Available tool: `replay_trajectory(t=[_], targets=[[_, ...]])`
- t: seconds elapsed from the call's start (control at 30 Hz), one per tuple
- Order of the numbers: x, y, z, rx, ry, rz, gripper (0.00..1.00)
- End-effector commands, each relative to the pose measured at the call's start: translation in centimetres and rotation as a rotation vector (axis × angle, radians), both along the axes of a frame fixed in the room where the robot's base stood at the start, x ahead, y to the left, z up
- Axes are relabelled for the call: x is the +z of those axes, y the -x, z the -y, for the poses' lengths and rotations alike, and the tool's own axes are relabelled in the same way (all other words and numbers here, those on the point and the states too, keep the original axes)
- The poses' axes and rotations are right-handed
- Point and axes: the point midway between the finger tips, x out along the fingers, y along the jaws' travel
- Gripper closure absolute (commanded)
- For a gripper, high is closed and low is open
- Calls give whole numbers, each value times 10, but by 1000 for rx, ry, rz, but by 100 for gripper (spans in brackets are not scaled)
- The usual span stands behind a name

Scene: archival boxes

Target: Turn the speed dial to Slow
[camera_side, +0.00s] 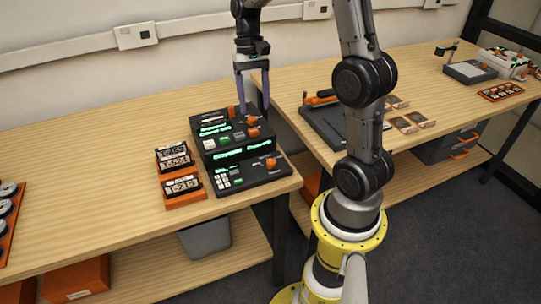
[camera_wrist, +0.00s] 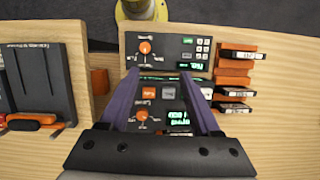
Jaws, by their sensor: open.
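Two dark control units stand on the left bench. The rear unit (camera_side: 207,139) has lit green text and orange controls; an orange dial (camera_wrist: 141,115) shows on it in the wrist view. The front unit (camera_side: 250,180) has another orange dial (camera_side: 271,163), which also shows in the wrist view (camera_wrist: 145,47). The dial labels are too small to read, so I cannot tell which is the speed dial or its setting. My gripper (camera_side: 253,103) is open above the rear unit, its purple fingers pointing down. In the wrist view the fingers (camera_wrist: 160,74) spread on either side of the rear unit's controls.
An orange rack (camera_side: 185,199) with labelled black-and-white cassettes stands left of the units. A dark tray (camera_side: 325,125) with an orange-handled tool lies on the right bench, across a gap.

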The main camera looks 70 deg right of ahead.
Motion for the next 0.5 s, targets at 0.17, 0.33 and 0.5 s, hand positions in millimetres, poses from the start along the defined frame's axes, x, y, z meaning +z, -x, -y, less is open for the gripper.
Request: replay_trajectory(t=[0.17,0.33,0.5], targets=[[-37,8,31,-93,-57,-82,36],[-48,16,38,-125,-72,-100,36],[-66,21,31,-123,-73,-103,36]])
